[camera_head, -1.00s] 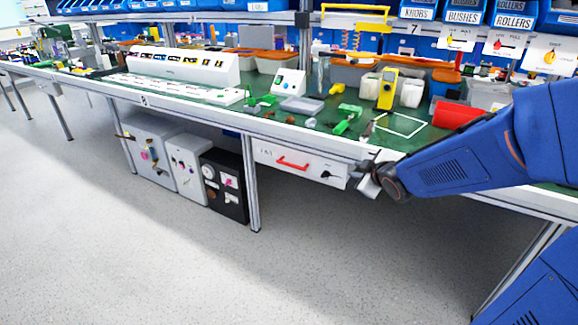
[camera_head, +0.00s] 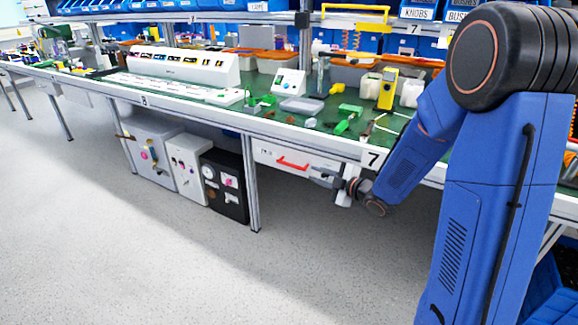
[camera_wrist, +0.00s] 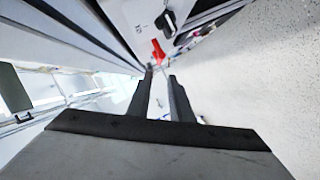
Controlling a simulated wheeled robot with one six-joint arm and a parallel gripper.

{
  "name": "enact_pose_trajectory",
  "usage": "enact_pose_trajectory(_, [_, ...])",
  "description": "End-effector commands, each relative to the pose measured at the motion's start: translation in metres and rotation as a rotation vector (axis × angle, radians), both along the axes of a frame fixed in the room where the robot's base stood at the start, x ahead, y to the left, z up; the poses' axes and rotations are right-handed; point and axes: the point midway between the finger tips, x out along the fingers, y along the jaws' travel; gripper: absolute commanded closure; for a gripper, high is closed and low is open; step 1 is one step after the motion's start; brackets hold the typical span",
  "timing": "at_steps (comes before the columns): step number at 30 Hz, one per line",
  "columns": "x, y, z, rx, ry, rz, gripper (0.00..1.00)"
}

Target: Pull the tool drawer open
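The tool drawer (camera_head: 265,155) is a white-fronted drawer under the workbench, with a red bar handle (camera_head: 293,163). It looks shut, its front about level with the bench edge. My gripper (camera_head: 320,176) is just right of the handle, in front of the drawer's right end. In the wrist view, my two dark fingers (camera_wrist: 163,76) are apart with nothing seen between them. The red handle (camera_wrist: 158,50) shows just beyond the fingertips. A black knob-like part (camera_wrist: 166,20) is on the white front (camera_wrist: 130,12). My gripper hides the drawer's right end in the head view.
The bench edge (camera_head: 225,124) runs above the drawer. A metal bench leg (camera_head: 251,185) stands left of it. White and black cabinets (camera_head: 224,187) are further left under the bench. The floor (camera_head: 200,270) in front is clear.

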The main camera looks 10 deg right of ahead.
Motion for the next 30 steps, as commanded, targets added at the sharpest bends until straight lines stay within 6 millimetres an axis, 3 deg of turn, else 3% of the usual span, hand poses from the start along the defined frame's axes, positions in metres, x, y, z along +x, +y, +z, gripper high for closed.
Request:
enact_pose_trajectory(21, [0.099,0.071,-0.027,0.000,0.002,0.000,0.81])
enact_pose_trajectory(30, [0.120,0.085,-0.032,0.000,0.000,-0.001,0.81])
